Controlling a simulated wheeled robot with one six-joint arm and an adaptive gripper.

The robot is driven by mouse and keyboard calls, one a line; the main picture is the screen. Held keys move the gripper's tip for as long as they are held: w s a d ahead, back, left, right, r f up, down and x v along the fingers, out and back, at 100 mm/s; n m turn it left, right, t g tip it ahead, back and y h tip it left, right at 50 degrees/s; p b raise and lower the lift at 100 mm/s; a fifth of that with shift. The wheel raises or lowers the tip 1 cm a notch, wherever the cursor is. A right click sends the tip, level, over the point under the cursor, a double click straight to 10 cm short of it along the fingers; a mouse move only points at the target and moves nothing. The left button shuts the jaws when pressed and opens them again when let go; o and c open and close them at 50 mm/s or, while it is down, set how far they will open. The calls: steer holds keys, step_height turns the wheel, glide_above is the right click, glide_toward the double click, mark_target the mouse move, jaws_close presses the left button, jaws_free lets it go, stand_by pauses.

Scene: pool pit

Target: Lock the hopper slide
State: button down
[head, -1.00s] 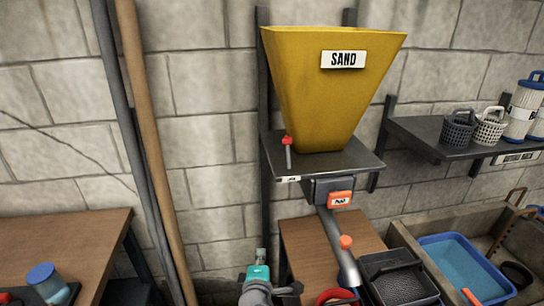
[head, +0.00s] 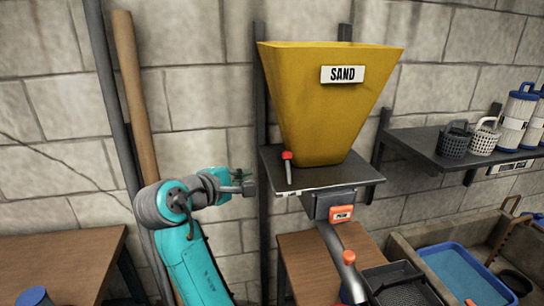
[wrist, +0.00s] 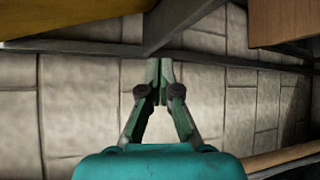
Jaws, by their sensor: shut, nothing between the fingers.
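A yellow hopper (head: 322,110) with a SAND label stands on a dark shelf (head: 355,178). A red-topped pin (head: 287,170) stands upright at the shelf's front left. Below the shelf is a dark slide housing (head: 320,206) with an orange labelled tab (head: 341,214) on its front. A grey chute with an orange knob (head: 348,257) runs down from it. My gripper (head: 250,188) is left of the shelf, apart from the pin and the slide. In the wrist view my gripper (wrist: 159,68) is shut and empty, its fingertips together in front of the block wall.
A wooden bench (head: 320,262) stands under the hopper with a black tray (head: 405,285). A blue tray (head: 455,270) lies in a trough at right. A wall shelf (head: 440,150) holds baskets and canisters. A pipe and wooden pole (head: 130,90) stand at left.

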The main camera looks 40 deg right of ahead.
mark_target(288, 168)
steer(key=shift+m+g, duration=0.4)
steer(key=shift+g, duration=0.2)
steer(key=r, duration=0.4)
steer(key=shift+s+a+r, duration=0.1)
steer(key=shift+s+a, duration=0.1)
steer(key=shift+a, duration=0.1)
steer(key=shift+d, duration=0.15)
steer(key=shift+s+d+f, duration=0.1)
steer(key=shift+d+f, duration=0.15)
steer(key=shift+d, duration=1.25)
steer(key=shift+d+f, duration=0.25)
steer(key=shift+d, duration=1.3)
steer(key=shift+s+d+f, duration=0.1)
steer(key=shift+d+f, duration=0.15)
steer(key=shift+d, duration=1.25)
